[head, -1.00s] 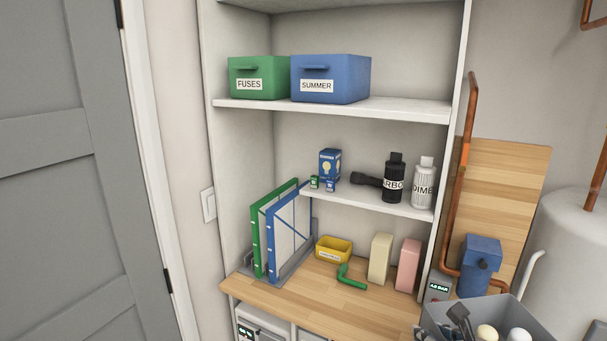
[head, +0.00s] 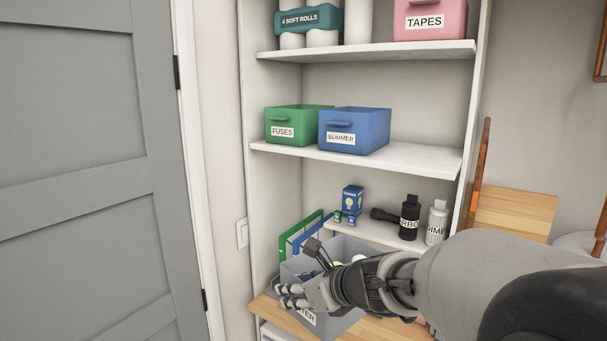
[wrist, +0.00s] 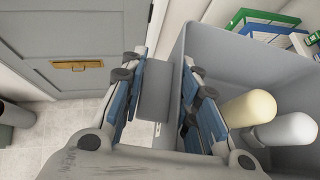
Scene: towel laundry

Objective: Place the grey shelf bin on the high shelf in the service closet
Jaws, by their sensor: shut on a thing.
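The grey bin (head: 335,324) has a label whose visible end reads "TER". It is in front of the lower bay in the head view, partly hidden by my arm. My gripper (head: 284,295) is at its front. In the wrist view my gripper (wrist: 163,78) is shut on a grey tab of the bin (wrist: 222,50), with pale bottle-like items inside. The upper shelf (head: 370,53) holds a pink "TAPES" bin and rolls. The shelf below it (head: 415,160) holds a green "FUSES" bin (head: 290,123) and a blue "SUMMER" bin (head: 357,130), with bare board at its right.
A low shelf (head: 385,236) carries a bulb box, a torch and two bottles (head: 437,222). Binders (head: 300,235) stand behind the grey bin. A grey door (head: 80,180) is at the left. A copper pipe (head: 478,180) runs by the closet's right side.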

